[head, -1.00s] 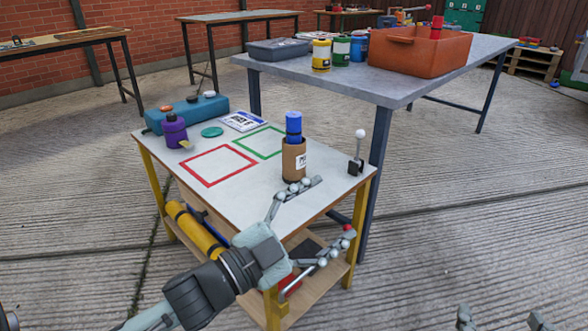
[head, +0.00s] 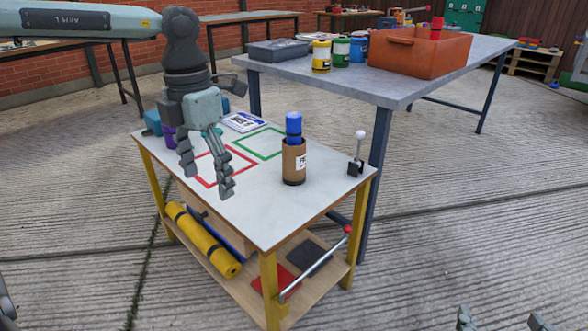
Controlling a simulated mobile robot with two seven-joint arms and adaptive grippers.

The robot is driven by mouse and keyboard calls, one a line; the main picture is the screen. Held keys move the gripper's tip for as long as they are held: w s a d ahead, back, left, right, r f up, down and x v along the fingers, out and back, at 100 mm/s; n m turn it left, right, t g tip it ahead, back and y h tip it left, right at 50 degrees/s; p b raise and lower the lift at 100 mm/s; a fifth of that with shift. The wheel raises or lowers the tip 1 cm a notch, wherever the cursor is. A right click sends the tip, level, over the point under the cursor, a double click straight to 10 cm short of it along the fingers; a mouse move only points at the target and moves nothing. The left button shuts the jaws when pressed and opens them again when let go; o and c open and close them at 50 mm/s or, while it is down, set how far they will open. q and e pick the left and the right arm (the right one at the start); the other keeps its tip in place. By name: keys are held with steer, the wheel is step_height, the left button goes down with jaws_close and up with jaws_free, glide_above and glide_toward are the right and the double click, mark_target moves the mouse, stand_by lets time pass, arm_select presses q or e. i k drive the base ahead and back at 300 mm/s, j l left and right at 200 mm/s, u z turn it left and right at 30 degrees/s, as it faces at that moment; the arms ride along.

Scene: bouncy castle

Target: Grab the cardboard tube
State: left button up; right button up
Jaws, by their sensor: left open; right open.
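The cardboard tube (head: 289,165) is brown with a white label and stands upright on the small white-topped table (head: 255,205), near its right side. A blue cylinder (head: 293,126) sticks up from its top. My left gripper (head: 207,183) hangs pointing down above the red square outline, left of the tube and apart from it. Its fingers are spread and empty. My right gripper (head: 503,321) shows only as fingertips at the bottom right edge, spread apart and far from the tube.
A small lever with a white knob (head: 360,135) stands right of the tube. A purple bottle (head: 169,137) and a teal box (head: 153,121) are partly hidden behind my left gripper. A grey table behind carries an orange bin (head: 420,55) and several cans. A yellow roll (head: 205,243) lies on the lower shelf.

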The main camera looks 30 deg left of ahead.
mark_target(293, 157)
steer(key=i, duration=1)
